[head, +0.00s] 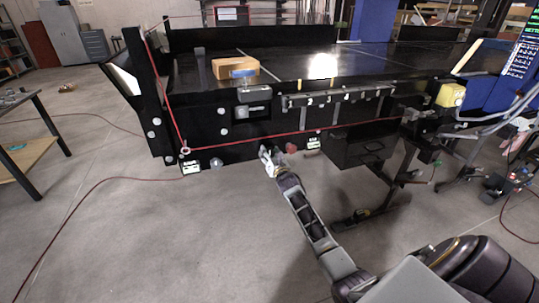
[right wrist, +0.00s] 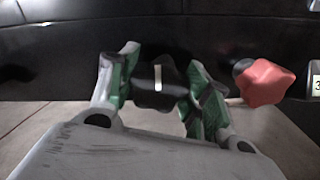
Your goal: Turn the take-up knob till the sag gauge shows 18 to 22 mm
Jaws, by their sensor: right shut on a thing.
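My right gripper (head: 267,152) reaches the front of the black conveyor, low on its side. In the right wrist view, the fingers (right wrist: 158,88) stand on both sides of a black lobed knob (right wrist: 157,80) and are shut on it. The knob has a white pointer mark that stands about upright. In the head view the gripper hides the knob. A red lobed knob (head: 291,148) sits just to the right of it and also shows in the right wrist view (right wrist: 267,82); the gripper is apart from it. No sag reading is legible. My left gripper is out of view.
A cardboard box (head: 235,68) lies on the conveyor belt. Small white labels (head: 313,143) (head: 190,168) are on the lower frame. A red cord (head: 240,139) runs along the conveyor front. A dark box (head: 360,146) hangs to the right. The floor at left is mostly clear.

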